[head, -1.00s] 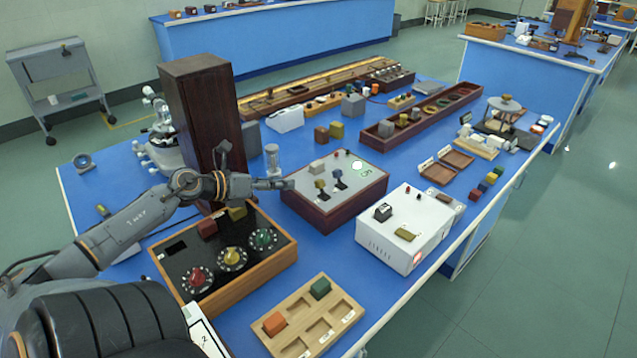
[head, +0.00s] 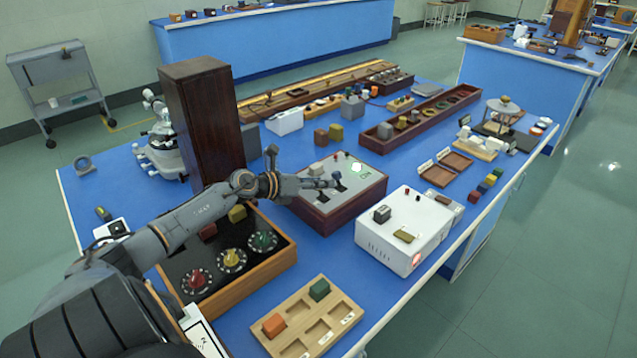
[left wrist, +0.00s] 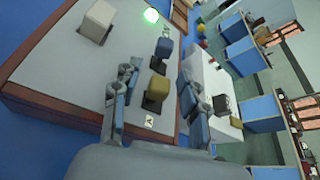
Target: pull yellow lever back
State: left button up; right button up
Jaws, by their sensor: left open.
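The lever box (head: 345,212) has wooden sides and a grey top. In the left wrist view, the yellow lever (left wrist: 158,88) stands on that top between the two fingers of my left gripper (left wrist: 156,76). The fingers are open on either side of its knob, with gaps visible. In the head view my left gripper (head: 322,183) is over the box and hides the yellow lever. The blue lever (head: 336,175) is just beyond the fingertips; it also shows in the left wrist view (left wrist: 164,48). My right gripper is not in view.
A pale block (head: 317,168) and a lit green lamp (head: 357,168) are also on the box top. A white instrument (head: 385,240) stands to the right, a dial panel (head: 270,270) to the left. A tall dark cabinet (head: 205,120) stands behind my arm.

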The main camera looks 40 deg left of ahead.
pick_arm(q)
grip_shut()
jog(key=shift+d+r+p, duration=0.2)
jog(key=shift+r+p, duration=0.05)
jog(key=shift+p, duration=0.5)
jog(key=m+p, duration=0.1)
jog(key=p, duration=0.2)
jog(key=d+r+y+p, duration=0.1)
jog(key=p, duration=0.2)
jog(key=m+p, duration=0.1)
jog(key=p, duration=0.2)
jog(key=shift+d+r+m+y, duration=0.15)
jog(key=shift+d+m+y, duration=0.15)
jog(key=shift+y, duration=0.1)
jog(key=m+y+p, duration=0.1)
jog(key=p, duration=0.3)
jog(key=d+f+m+p, duration=0.1)
jog(key=p, duration=0.3)
jog(key=shift+d+m+y, duration=0.3)
jog(key=shift+y, duration=0.1)
jog(key=shift+s+d+f+m+y+p, duration=0.1)
jog(key=shift+d+f+m+y+p, duration=0.35)
jog(key=shift+p, duration=0.5)
jog(key=shift+a+m, duration=0.1)
jog(key=shift+m, duration=0.15)
grip_release()
